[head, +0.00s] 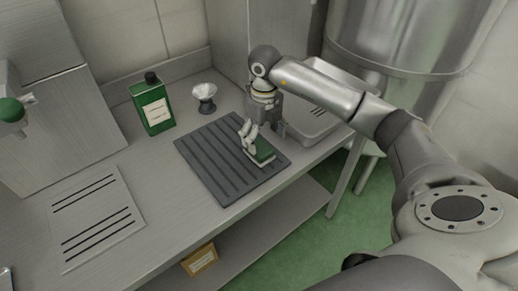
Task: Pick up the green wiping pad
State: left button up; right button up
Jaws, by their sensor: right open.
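The green wiping pad (262,152) has a pale lower layer and lies on the right part of a dark ribbed mat (217,178) on the steel counter. My right gripper (252,140) is directly over the pad, fingers pointing down at its left and upper side. The gripper is open. The fingers hide part of the pad, and I cannot tell whether they touch it. My left gripper is not in view.
A sink basin (314,118) is to the right. A slotted plate (95,220) lies at left. A yellowish box (200,260) sits on the shelf below.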

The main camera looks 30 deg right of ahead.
aim_at(261, 148)
jog(key=f, duration=0.1)
jog(key=f+p, duration=0.1)
jog(key=f, duration=0.1)
jog(key=f+p, duration=0.1)
jog(key=f, duration=0.1)
jog(key=shift+w+a, duration=0.1)
jog(key=shift+a, duration=0.3)
jog(key=shift+f, duration=0.25)
jog(key=c, duration=1.1)
